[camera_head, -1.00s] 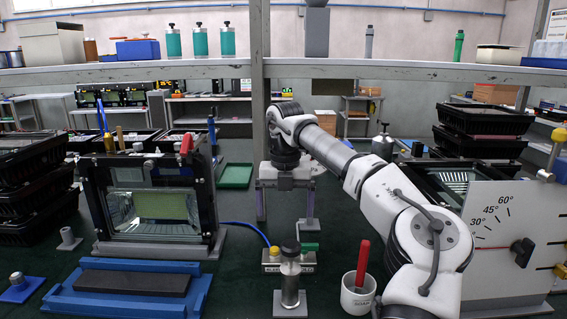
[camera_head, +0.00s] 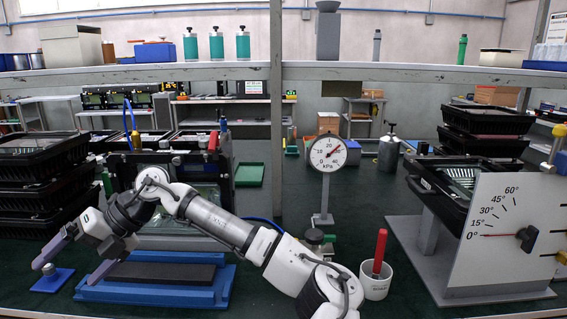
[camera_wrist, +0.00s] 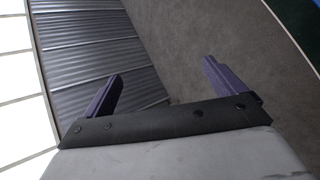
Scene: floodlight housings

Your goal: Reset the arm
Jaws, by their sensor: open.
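My gripper (camera_head: 70,268) is at the lower left of the head view, at the end of my arm, which stretches across to the left. Its two purple fingers are spread apart with nothing between them. In the wrist view the open fingers (camera_wrist: 162,72) frame only a grey surface and a corrugated wall (camera_wrist: 95,50). My arm partly hides the floodlight housing on its stand (camera_head: 207,195) and lies close to the blue tray with a dark pad (camera_head: 155,272).
Stacked black housings (camera_head: 35,205) stand at the left, beside a small blue-based fixture (camera_head: 52,280). A pressure gauge (camera_head: 328,153), a white cup with a red-handled tool (camera_head: 375,282) and an angle-dial panel (camera_head: 500,240) stand centre to right. A shelf beam (camera_head: 400,72) crosses above.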

